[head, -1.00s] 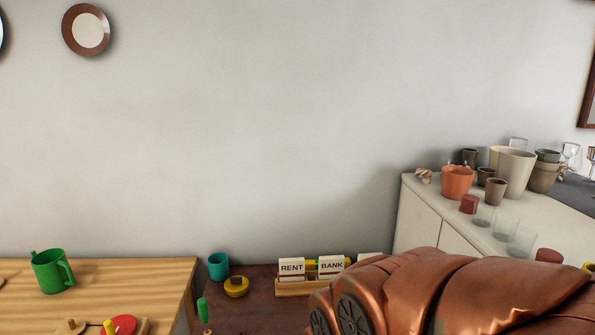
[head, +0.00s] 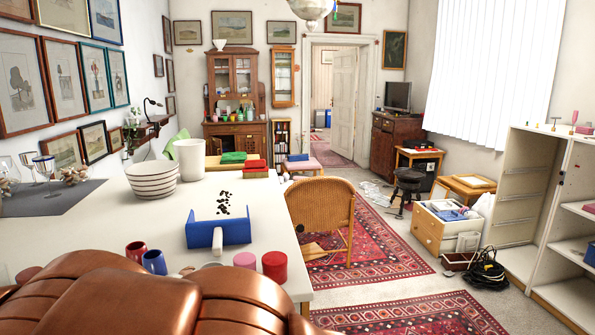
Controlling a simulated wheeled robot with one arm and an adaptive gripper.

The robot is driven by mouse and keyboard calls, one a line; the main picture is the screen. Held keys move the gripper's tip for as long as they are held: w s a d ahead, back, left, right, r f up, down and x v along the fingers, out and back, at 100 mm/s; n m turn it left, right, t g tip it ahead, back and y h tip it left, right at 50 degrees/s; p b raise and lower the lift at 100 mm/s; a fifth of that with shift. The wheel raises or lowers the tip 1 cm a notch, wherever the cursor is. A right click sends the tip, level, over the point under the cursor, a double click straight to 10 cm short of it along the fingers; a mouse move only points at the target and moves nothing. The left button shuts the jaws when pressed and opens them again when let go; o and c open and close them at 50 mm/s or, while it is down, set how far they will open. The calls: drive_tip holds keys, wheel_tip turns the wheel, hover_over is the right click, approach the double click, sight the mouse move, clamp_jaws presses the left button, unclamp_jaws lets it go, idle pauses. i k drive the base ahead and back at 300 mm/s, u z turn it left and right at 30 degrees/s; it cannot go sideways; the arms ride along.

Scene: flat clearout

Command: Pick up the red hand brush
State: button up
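I cannot make out a red hand brush for certain in the head view. A blue dustpan-like thing (head: 218,232) stands on the white table, with dark crumbs (head: 225,203) just behind it. A small red block-like thing (head: 255,169) lies near the table's far end, too small to identify. A green and red thing (head: 233,158) lies just behind that. My copper-coloured arm fills the bottom left of the view and hides the near part of the table. My gripper is not in view.
On the white table (head: 265,228) stand a striped bowl (head: 152,179), a white pot (head: 190,160), and red, blue and pink cups or jars. A wicker chair (head: 322,212) stands at its right side. Carpeted floor is open beyond; a black cable heap (head: 487,270) lies right.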

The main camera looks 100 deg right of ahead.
sight(254, 169)
drive_tip(key=z, duration=2.95)
drive_tip(key=k, duration=1)
drive_tip(key=z, duration=1.35)
drive_tip(key=i, duration=3.9)
